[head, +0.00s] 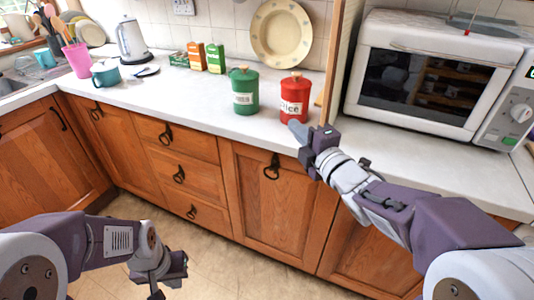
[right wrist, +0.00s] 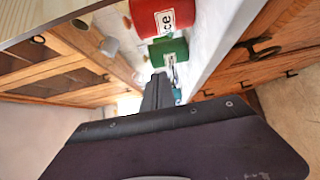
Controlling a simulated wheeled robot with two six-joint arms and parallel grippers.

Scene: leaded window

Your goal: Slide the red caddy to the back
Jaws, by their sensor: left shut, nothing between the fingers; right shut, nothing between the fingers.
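The red caddy (head: 294,98) stands upright on the white worktop near its front edge, beside a wooden upright panel. It also shows at the top of the right wrist view (right wrist: 155,18). My right gripper (head: 296,128) is shut and empty, with its fingertips at the front of the red caddy's base. Whether they touch it I cannot tell. In the right wrist view the fingers (right wrist: 157,90) point past the caddy. My left gripper (head: 172,278) is shut and empty, low over the floor in front of the cupboards.
A green caddy (head: 244,90) stands just left of the red one. A cream plate (head: 281,33) leans on the wall behind, with clear worktop before it. A white microwave (head: 430,75) stands right of the wooden panel (head: 338,60). Cartons (head: 215,58) and a kettle (head: 132,38) are further left.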

